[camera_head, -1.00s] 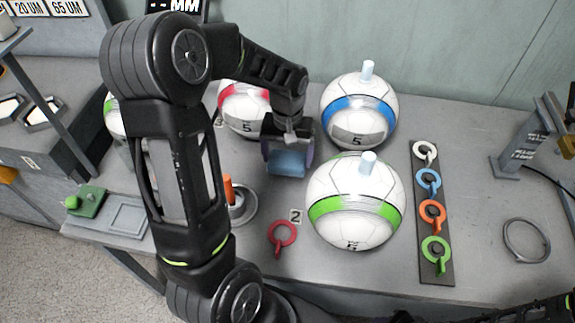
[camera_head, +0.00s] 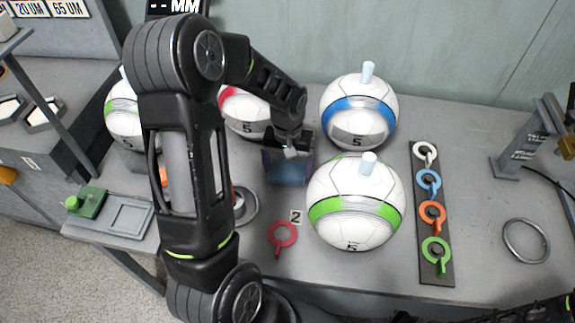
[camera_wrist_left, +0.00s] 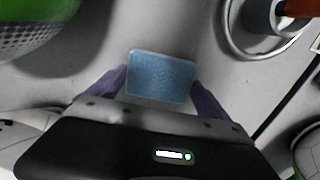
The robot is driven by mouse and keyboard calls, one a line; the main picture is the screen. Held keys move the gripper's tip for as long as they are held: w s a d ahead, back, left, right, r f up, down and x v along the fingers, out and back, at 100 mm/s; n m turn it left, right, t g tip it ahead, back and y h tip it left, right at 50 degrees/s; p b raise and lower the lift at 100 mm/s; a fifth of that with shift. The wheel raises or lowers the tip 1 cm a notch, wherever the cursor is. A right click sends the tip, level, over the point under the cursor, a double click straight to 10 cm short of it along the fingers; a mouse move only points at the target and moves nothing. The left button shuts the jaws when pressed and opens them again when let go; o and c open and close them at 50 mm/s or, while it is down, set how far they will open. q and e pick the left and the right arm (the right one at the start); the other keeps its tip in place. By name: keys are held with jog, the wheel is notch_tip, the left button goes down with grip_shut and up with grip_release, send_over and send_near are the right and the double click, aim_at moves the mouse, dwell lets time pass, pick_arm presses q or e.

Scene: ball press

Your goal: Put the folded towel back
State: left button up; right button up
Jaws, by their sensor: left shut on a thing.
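The folded towel is a small blue block-like cloth (camera_wrist_left: 162,78), seen in the left wrist view between the two purplish fingers of my left gripper (camera_wrist_left: 162,92). In the head view my left gripper (camera_head: 287,172) points down between the green-banded ball and the red-banded ball, and the towel is mostly hidden behind its fingers. The gripper is shut on the towel. Whether the towel touches the table cannot be told. My right gripper is not in view.
A green-banded ball (camera_head: 326,189) is close to the right of the gripper; a blue-banded ball (camera_head: 340,105) and red-banded ball (camera_head: 240,103) stand behind. A red ring tag (camera_head: 283,236) lies in front. A rack of coloured rings (camera_head: 445,270) is at right. A grey tray (camera_head: 130,216) is front left.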

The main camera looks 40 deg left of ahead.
aim_at(288, 170)
pick_arm(q)
jog(key=o, duration=1.1)
jog(key=shift+f, duration=0.1)
notch_tip(288, 170, up, 12)
